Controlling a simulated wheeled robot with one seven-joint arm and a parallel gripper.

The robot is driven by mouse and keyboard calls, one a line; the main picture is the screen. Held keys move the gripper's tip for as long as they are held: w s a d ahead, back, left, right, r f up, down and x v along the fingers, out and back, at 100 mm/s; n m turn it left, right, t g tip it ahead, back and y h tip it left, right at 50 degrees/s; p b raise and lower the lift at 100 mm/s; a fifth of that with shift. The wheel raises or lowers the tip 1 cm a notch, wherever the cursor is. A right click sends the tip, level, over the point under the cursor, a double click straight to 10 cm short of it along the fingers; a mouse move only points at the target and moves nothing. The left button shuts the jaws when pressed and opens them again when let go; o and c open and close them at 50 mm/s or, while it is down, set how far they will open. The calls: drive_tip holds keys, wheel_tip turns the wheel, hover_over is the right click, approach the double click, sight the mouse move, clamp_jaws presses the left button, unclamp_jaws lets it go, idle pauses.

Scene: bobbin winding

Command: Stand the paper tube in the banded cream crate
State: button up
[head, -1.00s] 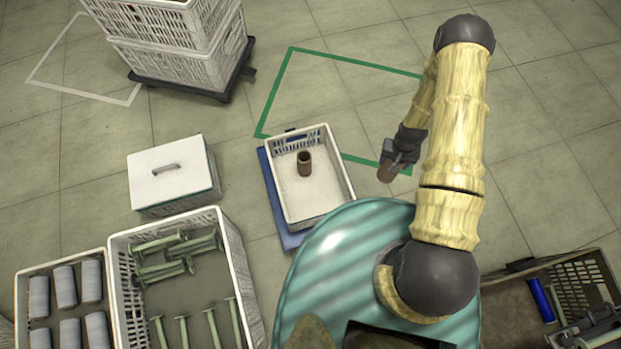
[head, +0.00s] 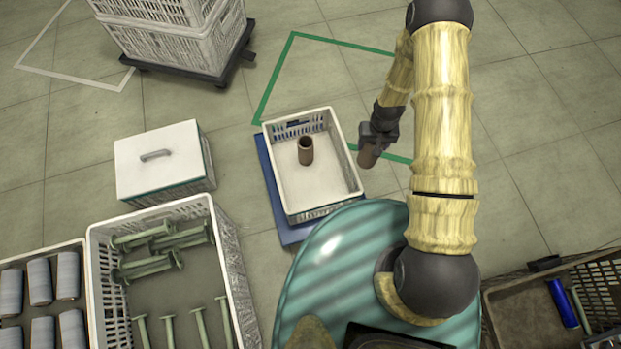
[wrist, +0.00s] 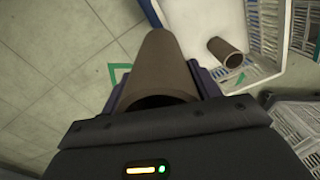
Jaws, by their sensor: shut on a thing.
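My gripper (head: 378,138) is shut on a brown paper tube (head: 366,158), which hangs from the jaws, roughly upright, to the right of the cream crate. In the wrist view the held tube (wrist: 160,65) fills the middle, between the jaws (wrist: 160,85). In the wrist view that tube (wrist: 225,52) and the crate's pale floor (wrist: 205,22) show at upper right. The held tube is outside the crate.
A lidded white box (head: 158,157) stands left of the crate. A crate of green bobbins (head: 235,270) and one of grey spools (head: 40,282) are at lower left. Stacked crates (head: 180,45) stand on a dark dolly behind. A brown crate (head: 520,318) is at lower right.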

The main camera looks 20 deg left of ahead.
drive_tip(key=s+a+f+n+b, duration=0.2)
drive_tip(key=a+f+b, duration=0.5)
drive_tip(key=b, duration=0.6)
drive_tip(key=s+a+f+n+b, duration=0.2)
drive_tip(key=a+f+n+b, duration=0.2)
drive_tip(key=a+f+b, duration=0.4)
drive_tip(key=a+b, duration=0.2)
drive_tip(key=b, duration=0.3)
drive_tip(key=shift+s, duration=0.35)
